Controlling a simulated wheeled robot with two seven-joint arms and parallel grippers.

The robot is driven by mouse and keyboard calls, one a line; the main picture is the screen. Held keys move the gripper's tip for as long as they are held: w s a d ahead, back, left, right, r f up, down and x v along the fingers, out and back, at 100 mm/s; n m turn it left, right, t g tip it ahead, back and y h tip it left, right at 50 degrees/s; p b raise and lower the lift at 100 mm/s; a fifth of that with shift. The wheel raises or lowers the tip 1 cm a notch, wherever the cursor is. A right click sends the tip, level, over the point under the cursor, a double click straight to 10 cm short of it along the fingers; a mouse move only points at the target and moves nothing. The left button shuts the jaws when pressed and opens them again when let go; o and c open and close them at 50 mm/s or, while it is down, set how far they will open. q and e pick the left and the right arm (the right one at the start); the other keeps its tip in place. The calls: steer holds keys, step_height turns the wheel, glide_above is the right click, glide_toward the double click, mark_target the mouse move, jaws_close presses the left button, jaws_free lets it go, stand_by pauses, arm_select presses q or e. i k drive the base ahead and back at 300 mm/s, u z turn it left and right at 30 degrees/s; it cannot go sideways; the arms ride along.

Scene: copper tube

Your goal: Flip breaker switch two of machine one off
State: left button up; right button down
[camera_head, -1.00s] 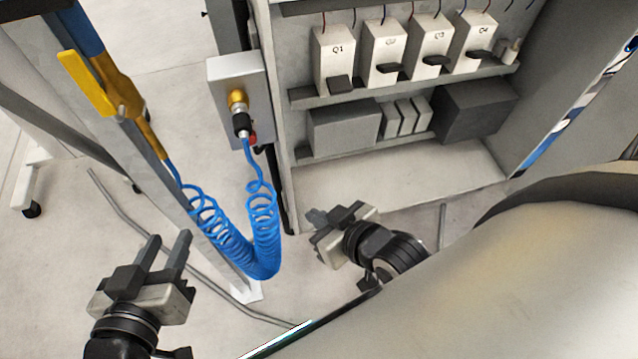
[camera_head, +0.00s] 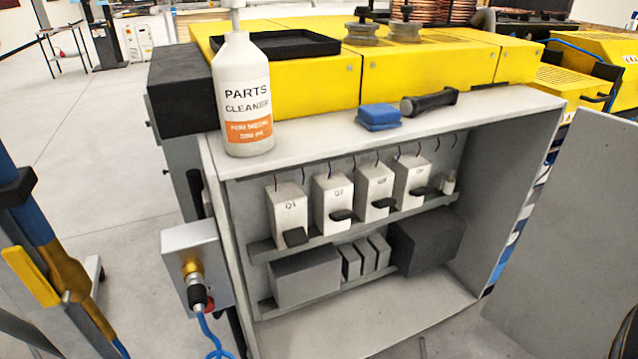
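The breaker labelled Q2 (camera_head: 331,190) is a white block, second from the left on the upper shelf inside the open grey cabinet. Its black lever (camera_head: 342,215) sticks out from the lower front. To its left is Q1 (camera_head: 287,209), whose lever (camera_head: 295,237) sits lower on its block than the Q2 lever does. To its right are Q3 (camera_head: 373,184) and Q4 (camera_head: 409,175), with levers sticking out much like that of Q2. Neither of my grippers is in view, and nothing touches the levers.
A white parts cleaner bottle (camera_head: 242,95), a blue block (camera_head: 379,116) and a black-handled tool (camera_head: 430,102) are on the cabinet top. A grey box (camera_head: 192,250) with a hose fitting juts from the cabinet's left side. The open door (camera_head: 570,200) is at right.

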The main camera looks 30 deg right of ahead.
mark_target(341, 215)
steer(key=z, duration=1)
steer(key=k, duration=0.5)
steer(key=z, duration=1)
steer(key=i, duration=0.8)
steer(key=u, duration=1.75)
